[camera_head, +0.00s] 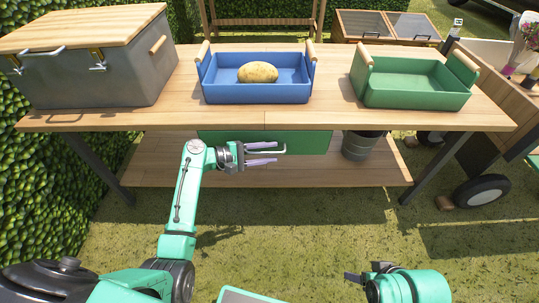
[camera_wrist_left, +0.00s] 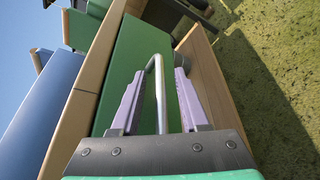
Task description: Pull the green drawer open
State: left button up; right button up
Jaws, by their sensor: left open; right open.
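The green drawer (camera_head: 312,143) is set under the tabletop and its front looks flush. Its front also fills the middle of the left wrist view (camera_wrist_left: 136,60). A silver bar handle (camera_head: 284,150) sticks out from it. My left gripper (camera_head: 275,153) is at the handle, with its two purple fingers open. In the left wrist view the handle (camera_wrist_left: 159,85) lies between the spread fingers, with a gap visible on the right side. My right gripper (camera_head: 354,278) is low at the bottom right, away from the drawer, and appears empty.
On the wooden table (camera_head: 250,120) stand a grey box with a wooden lid (camera_head: 95,75), a blue tray (camera_head: 255,94) holding a potato (camera_head: 257,72), and a green tray (camera_head: 415,95). A lower shelf (camera_head: 330,172) carries a dark bucket (camera_head: 362,146). Grass in front is clear.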

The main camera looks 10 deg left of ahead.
pick_arm(q)
jog(key=shift+w+d, duration=0.1)
jog(key=shift+d, duration=0.05)
grip_shut()
dwell(1.4)
